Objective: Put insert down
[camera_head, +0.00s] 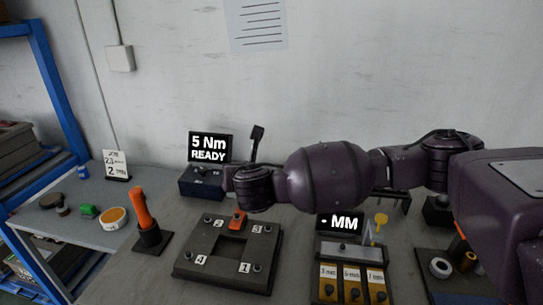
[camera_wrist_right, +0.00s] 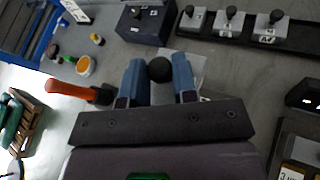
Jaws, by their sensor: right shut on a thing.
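In the wrist view my right gripper (camera_wrist_right: 158,62) has its two blue fingers shut on an insert (camera_wrist_right: 160,70), seen as a black ball knob with a light grey body partly hidden behind the fingers. In the head view my right arm reaches in from the right, and its wrist hides the fingers and the insert. Just below and in front of the wrist is a dark plate (camera_head: 205,262) with a square opening and numbered corners. An orange piece (camera_head: 238,219) sits at its back edge. My left gripper is in neither view.
A dark rack (camera_wrist_right: 280,43) holds several knobbed blocks in the wrist view. A box with a 5 Nm READY display (camera_head: 208,148) stands behind the plate. An orange-handled tool (camera_head: 143,208) stands upright at left, and labelled bins (camera_head: 351,282) stand at right.

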